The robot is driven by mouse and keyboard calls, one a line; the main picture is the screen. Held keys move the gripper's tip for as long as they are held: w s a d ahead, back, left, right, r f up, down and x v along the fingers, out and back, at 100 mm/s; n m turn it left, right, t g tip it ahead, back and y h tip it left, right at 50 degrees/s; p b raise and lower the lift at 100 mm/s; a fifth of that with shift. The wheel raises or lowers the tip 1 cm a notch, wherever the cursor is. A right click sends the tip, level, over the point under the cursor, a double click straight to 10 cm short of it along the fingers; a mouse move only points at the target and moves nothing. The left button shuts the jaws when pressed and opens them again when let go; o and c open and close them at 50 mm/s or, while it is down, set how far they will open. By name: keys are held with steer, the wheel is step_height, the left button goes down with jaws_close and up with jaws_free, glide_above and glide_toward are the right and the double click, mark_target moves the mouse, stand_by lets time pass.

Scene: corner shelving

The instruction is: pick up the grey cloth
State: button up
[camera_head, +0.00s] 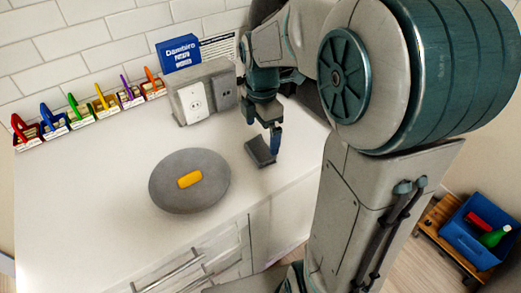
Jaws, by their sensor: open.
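The grey cloth (260,152) appears to be the small dark grey folded piece lying on the white counter, right of the round grey mat. My gripper (269,135) points down just above it and at its right side. One fingertip shows beside the cloth's right edge; the other is hard to make out. The jaws are open, and the cloth appears to lie outside any grip. I cannot tell whether a finger touches it.
A round grey mat (163,195) holds a yellow item (190,179). Behind stand a grey socket box (202,98), a blue box (178,52) and a row of coloured-handled items (104,98). A blue crate (472,248) sits low at right. The counter's left front is clear.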

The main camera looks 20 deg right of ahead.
mark_target(261, 146)
step_height(261, 146, down, 6)
steer(key=shift+w+r, duration=0.1)
steer(key=shift+r, duration=0.05)
steer(key=shift+c, duration=0.3)
steer(key=c, duration=0.8)
